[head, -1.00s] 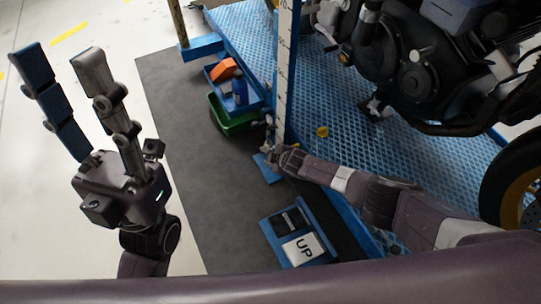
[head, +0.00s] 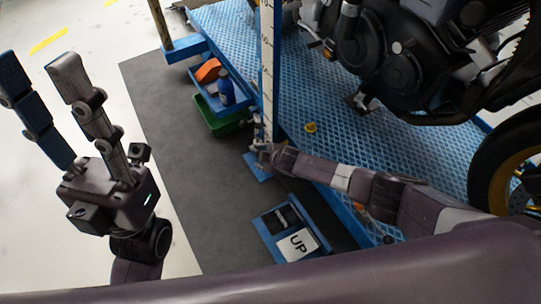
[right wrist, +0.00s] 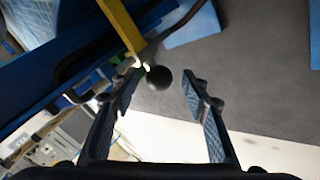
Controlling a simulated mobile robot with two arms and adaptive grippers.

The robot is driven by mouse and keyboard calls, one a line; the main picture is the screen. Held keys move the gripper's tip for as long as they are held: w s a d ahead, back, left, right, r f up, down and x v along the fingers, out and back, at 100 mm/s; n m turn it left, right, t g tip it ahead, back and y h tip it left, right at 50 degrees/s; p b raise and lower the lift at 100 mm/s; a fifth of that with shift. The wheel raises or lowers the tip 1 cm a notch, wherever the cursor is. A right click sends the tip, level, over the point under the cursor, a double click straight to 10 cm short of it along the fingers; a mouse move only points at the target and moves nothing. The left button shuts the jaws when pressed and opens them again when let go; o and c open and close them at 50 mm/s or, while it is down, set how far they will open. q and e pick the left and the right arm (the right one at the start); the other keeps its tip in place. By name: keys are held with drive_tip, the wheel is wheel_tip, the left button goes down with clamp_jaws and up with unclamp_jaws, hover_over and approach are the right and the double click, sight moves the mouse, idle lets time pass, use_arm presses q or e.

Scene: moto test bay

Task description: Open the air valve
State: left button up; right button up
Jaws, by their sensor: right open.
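In the right wrist view a black ball knob (right wrist: 159,78) lies between the two fingers of my right gripper (right wrist: 163,82). The fingers are open, with a clear gap on the knob's right. A yellow bar (right wrist: 121,25) ends close to the knob; I cannot tell how they join or which part is the air valve. In the head view my right gripper (head: 258,138) is small and partly hidden at the foot of the white scale post (head: 267,65). My left gripper (head: 36,72) is raised at the left, open and empty, over the floor.
A blue lift platform (head: 350,150) carries a motorcycle (head: 400,55) at the right. A blue shelf holds a blue bottle (head: 226,88) and an orange item (head: 208,70), above a green bin (head: 217,122). A pedal box marked UP (head: 298,243) lies on the dark mat (head: 180,170).

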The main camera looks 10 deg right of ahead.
drive_tip(key=v, duration=1)
drive_tip(key=shift+r, duration=0.1)
drive_tip(key=shift+c, duration=0.4)
